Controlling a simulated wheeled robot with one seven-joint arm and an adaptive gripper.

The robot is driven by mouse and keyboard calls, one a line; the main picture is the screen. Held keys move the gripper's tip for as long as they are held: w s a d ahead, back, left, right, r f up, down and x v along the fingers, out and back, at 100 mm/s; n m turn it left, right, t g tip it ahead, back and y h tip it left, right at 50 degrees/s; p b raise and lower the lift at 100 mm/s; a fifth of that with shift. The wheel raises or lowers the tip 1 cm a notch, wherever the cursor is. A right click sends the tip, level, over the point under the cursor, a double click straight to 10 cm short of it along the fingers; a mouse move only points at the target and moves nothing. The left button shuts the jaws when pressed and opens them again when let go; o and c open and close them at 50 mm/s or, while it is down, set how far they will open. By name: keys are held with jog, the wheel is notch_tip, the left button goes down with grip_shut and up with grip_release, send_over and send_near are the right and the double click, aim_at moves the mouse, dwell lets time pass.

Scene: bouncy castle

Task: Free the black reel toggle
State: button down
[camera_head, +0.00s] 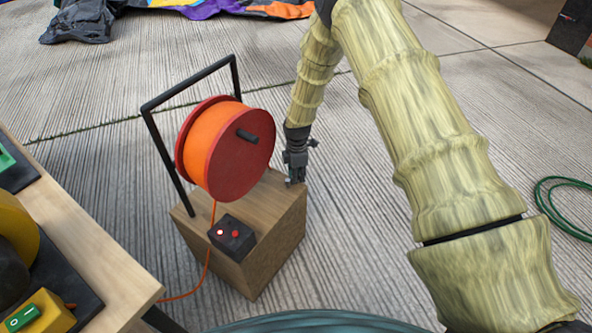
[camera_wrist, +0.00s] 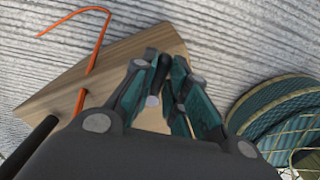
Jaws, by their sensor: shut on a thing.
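The cable reel (camera_head: 220,150), an orange drum between red flanges, hangs in a black frame on a wooden block (camera_head: 272,235). My gripper (camera_head: 295,178) points down at the block's right corner, beside the reel. In the wrist view my gripper (camera_wrist: 163,78) is shut on a small black toggle (camera_wrist: 163,68), which stands between the fingers over the block (camera_wrist: 108,78). A light grey round end shows below it. In the head view the toggle is hidden by the gripper. I cannot tell which way the toggle is set.
A black box (camera_head: 231,236) with two red lights sits on the block's front. An orange cable (camera_head: 207,262) runs down towards the wooden table (camera_head: 75,240) at left, which holds a yellow switch box (camera_head: 38,315). A green hose (camera_head: 565,225) lies right.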

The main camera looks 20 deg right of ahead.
jog(key=m+p, duration=0.1)
jog(key=m, duration=0.1)
jog(key=s+m+p, duration=0.1)
jog(key=m+p, duration=0.1)
jog(key=m, duration=0.1)
jog(key=shift+s+a+r+m, duration=0.15)
jog(key=shift+s+a+m, duration=0.1)
jog(key=shift+s+m, duration=0.1)
jog(key=m, duration=0.1)
jog(key=m+p, duration=0.1)
jog(key=m, duration=0.1)
jog(key=s+a+m+p, duration=0.1)
jog(key=shift+m, duration=0.35)
jog(key=shift+p, duration=0.3)
jog(key=c, duration=1.5)
grip_release()
jog(key=shift+o, duration=0.2)
notch_tip(320, 180, up, 12)
